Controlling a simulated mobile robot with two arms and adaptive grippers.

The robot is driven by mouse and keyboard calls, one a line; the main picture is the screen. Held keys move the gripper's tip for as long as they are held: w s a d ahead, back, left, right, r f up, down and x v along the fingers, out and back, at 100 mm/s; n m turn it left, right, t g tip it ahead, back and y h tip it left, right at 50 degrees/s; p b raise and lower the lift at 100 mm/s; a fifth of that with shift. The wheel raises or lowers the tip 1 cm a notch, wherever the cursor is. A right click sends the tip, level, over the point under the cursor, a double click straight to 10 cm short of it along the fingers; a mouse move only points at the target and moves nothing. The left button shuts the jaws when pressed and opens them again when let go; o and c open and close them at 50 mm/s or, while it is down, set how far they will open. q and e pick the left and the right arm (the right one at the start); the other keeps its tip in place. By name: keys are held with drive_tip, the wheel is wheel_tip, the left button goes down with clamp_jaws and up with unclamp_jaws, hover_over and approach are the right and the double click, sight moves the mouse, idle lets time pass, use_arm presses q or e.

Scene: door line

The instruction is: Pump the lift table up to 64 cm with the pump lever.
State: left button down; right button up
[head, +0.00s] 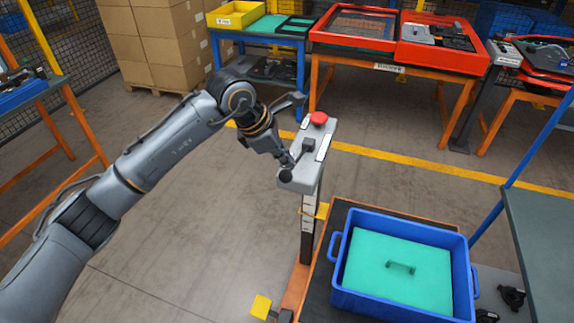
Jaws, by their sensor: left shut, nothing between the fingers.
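The lift table (338,219) is at lower right, with a dark top and a blue crate (398,309) on it. A post (307,222) with a scale and a yellow pointer (322,211) stands at its left edge; the scale is too small to read. A grey box (318,133) with a red button (319,118) tops the post. A dark lever with a round black knob (285,175) seems to be at its near end. My left gripper (289,161) is shut and empty, right by the knob; whether they touch I cannot tell. My right gripper is out of view.
A yellow pedal (261,307) is low beside the table's base. A green lid or mat with a handle (400,268) lies in the crate. Orange-legged workbenches (390,68) stand behind. A grey-green panel (545,235) is at right.

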sight(281, 176)
use_arm(q)
drive_tip(key=shift+s+a+f+b, duration=0.1)
drive_tip(key=shift+s+f+b, duration=0.2)
drive_tip(key=shift+f+b, duration=0.5)
drive_tip(key=shift+s+a+f+b, duration=0.1)
drive_tip(key=shift+s+f+b, duration=0.15)
drive_tip(key=shift+f+b, duration=0.55)
drive_tip(key=shift+s+a+f+b, duration=0.1)
drive_tip(key=shift+s+f+b, duration=0.2)
drive_tip(key=shift+f+b, duration=0.5)
idle(1.8)
idle(0.6)
drive_tip(key=shift+w+d+r+p, duration=0.15)
drive_tip(key=shift+w+r+p, duration=0.3)
drive_tip(key=shift+r, duration=0.7)
drive_tip(key=shift+w+d+r+p, duration=0.15)
drive_tip(key=shift+w+r+p, duration=0.3)
drive_tip(key=shift+r, duration=0.65)
drive_tip(key=shift+w+d+r+p, duration=0.15)
drive_tip(key=shift+w+r+p, duration=0.3)
drive_tip(key=shift+r, duration=0.7)
drive_tip(key=shift+s, duration=0.15)
